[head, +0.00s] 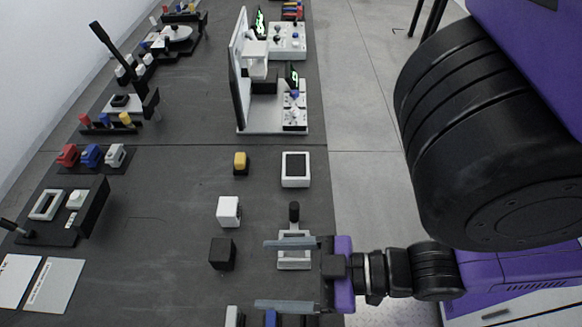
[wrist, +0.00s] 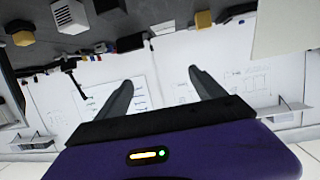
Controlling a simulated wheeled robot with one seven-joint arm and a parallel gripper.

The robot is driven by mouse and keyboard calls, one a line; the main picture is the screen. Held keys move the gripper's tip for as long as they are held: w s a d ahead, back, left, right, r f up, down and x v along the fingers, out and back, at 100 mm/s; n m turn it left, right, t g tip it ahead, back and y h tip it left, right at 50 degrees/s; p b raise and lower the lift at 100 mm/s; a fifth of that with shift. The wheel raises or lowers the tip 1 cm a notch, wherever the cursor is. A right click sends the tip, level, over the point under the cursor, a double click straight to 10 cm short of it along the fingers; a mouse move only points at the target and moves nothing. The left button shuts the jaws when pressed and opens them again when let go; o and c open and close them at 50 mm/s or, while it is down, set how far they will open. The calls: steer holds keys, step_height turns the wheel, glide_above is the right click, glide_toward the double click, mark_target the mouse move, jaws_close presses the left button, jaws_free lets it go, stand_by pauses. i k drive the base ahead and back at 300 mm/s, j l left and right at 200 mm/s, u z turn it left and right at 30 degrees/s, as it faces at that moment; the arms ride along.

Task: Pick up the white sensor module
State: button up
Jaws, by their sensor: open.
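A white cube-shaped module (head: 228,211), which looks like the sensor module, stands on the dark bench top in the head view. A white cube also shows at the top left of the wrist view (wrist: 69,16). My gripper (head: 262,274) is in the lower middle of the head view, open and empty, fingers pointing left. The module lies beyond and left of its fingertips, apart from them. In the wrist view my open fingers (wrist: 160,78) have nothing between them.
A black cube (head: 222,253) stands near the module. A white fixture with a black knob (head: 294,236) is partly behind my upper finger. A yellow button block (head: 240,162) and a white dark-faced box (head: 295,169) stand farther back. Bare bench lies left of the module.

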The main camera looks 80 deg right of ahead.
mark_target(296, 166)
steer(key=k+l, duration=0.1)
steer(key=l, duration=1.9)
steer(key=l+u, duration=0.1)
steer(key=l, duration=0.35)
steer(key=k+l, duration=0.15)
steer(key=l, duration=0.3)
steer(key=l+u, duration=0.15)
steer(key=l, duration=0.3)
steer(key=k+l+u, duration=0.1)
steer(key=l, duration=0.35)
steer(key=k+l, duration=0.2)
steer(key=l, duration=0.2)
steer(key=k+j+u, duration=0.15)
steer(key=u, duration=0.25)
steer(key=k+j+u, duration=0.1)
steer(key=j+u, duration=0.3)
steer(key=l+u, duration=0.1)
steer(key=l, duration=0.25)
steer(key=i+l+u, duration=0.1)
steer(key=l, duration=0.3)
